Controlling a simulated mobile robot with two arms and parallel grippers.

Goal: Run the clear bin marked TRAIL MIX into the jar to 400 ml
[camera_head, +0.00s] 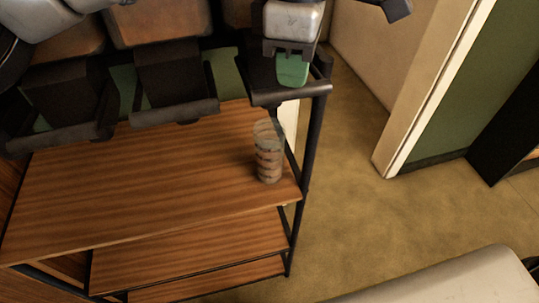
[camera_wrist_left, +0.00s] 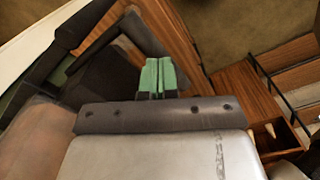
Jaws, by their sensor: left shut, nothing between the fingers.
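The clear jar (camera_head: 268,152) stands upright on the wooden top shelf, near its right end. Its lower part shows brown and pale bands; I cannot tell whether these are contents or markings. My left gripper (camera_head: 292,70) is shut and empty, its green fingers at the black lever and chute (camera_head: 262,78) of the rightmost bin, above and behind the jar. The shut fingers also show in the left wrist view (camera_wrist_left: 158,76), against dark dispenser parts. I cannot tell whether they touch the lever. No TRAIL MIX label is readable. My right gripper is not in view.
Two more bins with brown contents (camera_head: 160,22) hang to the left, with black chutes and bar levers (camera_head: 176,112). The wooden shelf (camera_head: 130,185) is bare left of the jar. Black rack posts (camera_head: 312,140) edge its right side. Open floor (camera_head: 350,215) lies to the right.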

